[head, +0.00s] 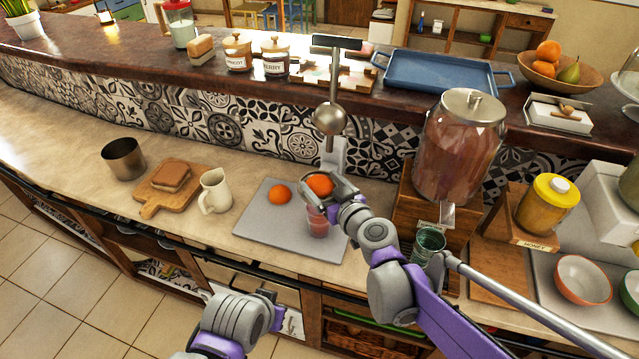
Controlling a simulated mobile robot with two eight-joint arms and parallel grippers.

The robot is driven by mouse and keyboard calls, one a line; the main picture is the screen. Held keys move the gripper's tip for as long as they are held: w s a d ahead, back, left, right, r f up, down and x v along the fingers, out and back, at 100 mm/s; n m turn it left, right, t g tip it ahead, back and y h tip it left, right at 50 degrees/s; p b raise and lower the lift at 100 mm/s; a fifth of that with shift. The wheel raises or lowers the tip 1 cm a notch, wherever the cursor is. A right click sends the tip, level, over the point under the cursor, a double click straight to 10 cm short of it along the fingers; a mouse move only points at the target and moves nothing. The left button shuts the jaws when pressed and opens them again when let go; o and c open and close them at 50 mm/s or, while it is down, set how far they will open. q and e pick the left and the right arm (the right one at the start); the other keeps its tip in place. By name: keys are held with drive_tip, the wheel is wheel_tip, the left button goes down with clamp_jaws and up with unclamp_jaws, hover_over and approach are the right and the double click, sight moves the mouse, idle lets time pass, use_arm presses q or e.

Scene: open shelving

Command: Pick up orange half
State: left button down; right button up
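One orange piece (279,194) lies on the grey board (258,222) on the counter. A second orange piece (320,184) sits in a grey metal ring or cup under the round head of a juice press (330,118). My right gripper (335,189) is right at this second piece. Its fingers blend with the grey metal, so I cannot tell whether they are closed on the piece. A glass of reddish juice (318,224) stands below. My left gripper (272,308) is low in front of the counter, away from both pieces; its fingers are not clear.
A white pitcher (214,190), a wooden board with bread (158,205) and a metal pot (124,158) stand left. A large juice jar (458,148), a green glass (428,244) and a honey jar (548,203) crowd the right. A raised ledge runs behind.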

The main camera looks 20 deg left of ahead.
drive_tip(key=c, duration=1)
drive_tip(key=shift+o, duration=0.2)
